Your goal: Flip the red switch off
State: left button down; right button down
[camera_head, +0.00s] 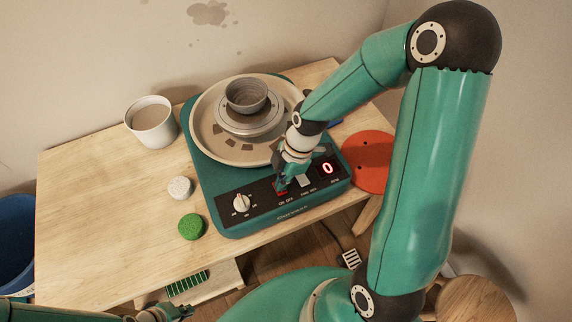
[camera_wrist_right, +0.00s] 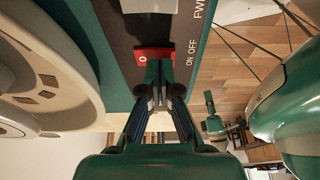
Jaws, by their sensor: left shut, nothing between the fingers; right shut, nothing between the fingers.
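The red switch (camera_head: 281,192) is on the black front panel of the teal pottery wheel (camera_head: 231,222), above the "ON OFF" label. In the right wrist view the red switch (camera_wrist_right: 154,54) lies just ahead of the fingertips, with a "0" mark showing on it. My right gripper (camera_head: 279,185) is shut and empty, its tips at the switch; they appear to touch it. In the wrist view the right gripper's tips (camera_wrist_right: 160,72) partly cover the switch. My left gripper (camera_head: 185,312) is shut and empty at the bottom edge, away from the wheel.
A grey bowl (camera_head: 246,95) stands on the wheel. A white cup (camera_head: 151,122), a pale sponge (camera_head: 180,188), a green sponge (camera_head: 191,227) and a red disc (camera_head: 368,160) are nearby.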

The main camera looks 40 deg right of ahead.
jog(key=r+p, duration=0.2)
jog(key=r, duration=0.1)
jog(key=r+p, duration=0.1)
jog(key=shift+w+r, duration=0.3)
jog(key=shift+w+d+r+b, duration=0.15)
jog(key=shift+d+r+b, duration=0.3)
jog(key=shift+b, duration=0.2)
jog(key=v, duration=0.8)
jog(key=shift+w+d+b, duration=0.2)
jog(key=shift+w+b, duration=0.1)
jog(key=shift+w, duration=0.3)
jog(key=shift+f, duration=0.15)
